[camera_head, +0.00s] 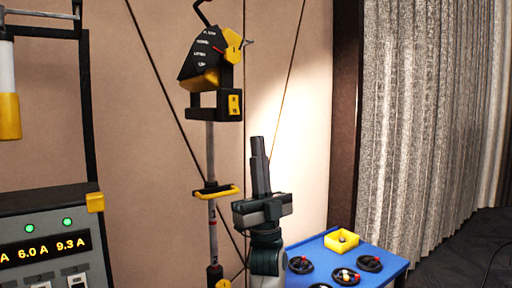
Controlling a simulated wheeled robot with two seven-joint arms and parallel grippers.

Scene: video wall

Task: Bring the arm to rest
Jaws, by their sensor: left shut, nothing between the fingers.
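My left gripper (258,148) points up in the middle of the head view, its two fingers together and empty. My dark arm comes up from the bottom edge below it. The gripper shows beside a grey pole with a yellow clamp handle (222,191), in front of the pale wall; I cannot tell the gap between them. My right gripper is not in view.
A blue table (385,277) at the lower right bears a yellow box (341,240) and several black round dishes. A black and yellow lever unit (211,62) tops the pole. A panel with lit readouts (48,245) stands at left. Grey curtains (425,120) hang at right.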

